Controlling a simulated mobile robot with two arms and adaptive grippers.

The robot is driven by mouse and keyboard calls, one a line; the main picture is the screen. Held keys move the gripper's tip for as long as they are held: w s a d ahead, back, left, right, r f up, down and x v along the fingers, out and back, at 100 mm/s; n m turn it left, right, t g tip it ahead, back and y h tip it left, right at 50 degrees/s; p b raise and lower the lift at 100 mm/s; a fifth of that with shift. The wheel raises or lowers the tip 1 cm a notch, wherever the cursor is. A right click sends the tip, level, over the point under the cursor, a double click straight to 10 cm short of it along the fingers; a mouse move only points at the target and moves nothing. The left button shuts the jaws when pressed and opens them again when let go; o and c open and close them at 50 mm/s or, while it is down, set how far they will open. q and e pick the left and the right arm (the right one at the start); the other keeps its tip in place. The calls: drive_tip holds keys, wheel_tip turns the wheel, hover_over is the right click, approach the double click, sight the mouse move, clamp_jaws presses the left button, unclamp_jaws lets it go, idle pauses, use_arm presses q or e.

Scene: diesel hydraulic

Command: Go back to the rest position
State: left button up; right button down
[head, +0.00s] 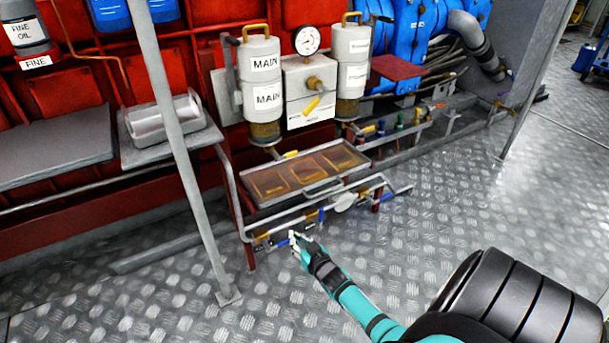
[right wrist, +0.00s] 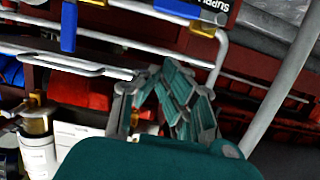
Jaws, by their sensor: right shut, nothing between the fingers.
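My right gripper (head: 294,237) shows at the end of the teal right arm in the head view, by the blue-handled valves (head: 279,244) at the lower front of the pipe rack. In the right wrist view the gripper (right wrist: 165,75) has its fingers drawn together with nothing between them. A blue valve handle (right wrist: 69,25) and a metal rail show beyond it there. I cannot tell from the pictures whether the fingertips touch the valve or pipe. My left gripper is not in view.
A grey post (head: 185,160) stands left of the arm. Bare metal floor (head: 440,215) lies to the right.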

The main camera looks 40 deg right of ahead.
drive_tip(key=shift+p+v, duration=0.7)
drive_tip(key=shift+v, duration=1.6)
drive_tip(key=shift+a, duration=0.1)
